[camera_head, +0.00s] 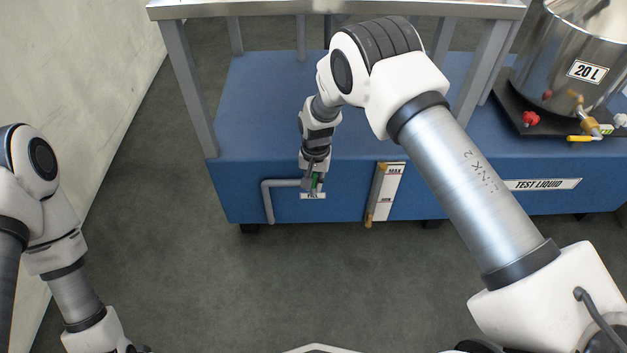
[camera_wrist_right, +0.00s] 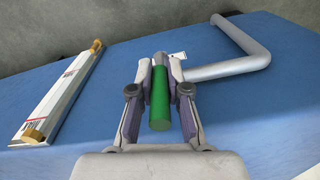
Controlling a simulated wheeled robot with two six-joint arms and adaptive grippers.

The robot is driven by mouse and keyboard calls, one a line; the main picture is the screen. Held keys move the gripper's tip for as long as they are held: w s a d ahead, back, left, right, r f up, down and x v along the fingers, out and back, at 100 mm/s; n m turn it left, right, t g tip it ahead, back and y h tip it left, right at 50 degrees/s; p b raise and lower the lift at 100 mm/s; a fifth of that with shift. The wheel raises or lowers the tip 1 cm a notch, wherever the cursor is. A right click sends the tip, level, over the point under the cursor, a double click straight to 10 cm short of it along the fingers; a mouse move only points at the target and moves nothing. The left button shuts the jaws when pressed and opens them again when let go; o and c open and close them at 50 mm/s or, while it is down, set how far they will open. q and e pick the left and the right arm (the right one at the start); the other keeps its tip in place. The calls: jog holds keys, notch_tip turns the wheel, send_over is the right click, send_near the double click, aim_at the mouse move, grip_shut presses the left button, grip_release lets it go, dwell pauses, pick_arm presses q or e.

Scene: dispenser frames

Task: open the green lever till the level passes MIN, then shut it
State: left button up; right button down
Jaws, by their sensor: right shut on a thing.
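The green lever (camera_head: 315,184) is at the front of the blue tank (camera_head: 345,207), by the FILL label (camera_head: 310,196). In the right wrist view the green lever (camera_wrist_right: 160,98) lies between both fingers of my right gripper (camera_wrist_right: 160,80), which is shut on it. The white level gauge (camera_head: 384,193), marked MAX above and MIN below, stands right of the lever. It also shows in the right wrist view (camera_wrist_right: 62,95), at the left. I cannot make out the liquid level in it. My left arm is at the lower left; its fingers are out of view.
A grey bent pipe (camera_head: 267,202) runs beside the lever; it also shows in the right wrist view (camera_wrist_right: 240,42). A steel 20 L vessel (camera_head: 570,55) with small valves stands at the upper right. A TEST LIQUID label (camera_head: 543,184) is on the blue front. The floor (camera_head: 290,280) in front is clear.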

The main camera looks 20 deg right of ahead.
jog(key=d+y+b, duration=0.1)
jog(key=y+b, duration=0.1)
jog(key=d+f+t+y+b, duration=0.1)
jog(key=y+b, duration=0.2)
jog(key=s+d+t+y+b, duration=0.1)
jog(key=y+b, duration=0.1)
jog(key=b, duration=0.1)
jog(key=shift+d+f+y, duration=0.15)
jog(key=shift+f+y, duration=0.1)
jog(key=shift+y, duration=0.05)
dwell(0.5)
jog(key=c, duration=1.1)
grip_release()
jog(key=shift+c, duration=0.2)
jog(key=v, duration=1.2)
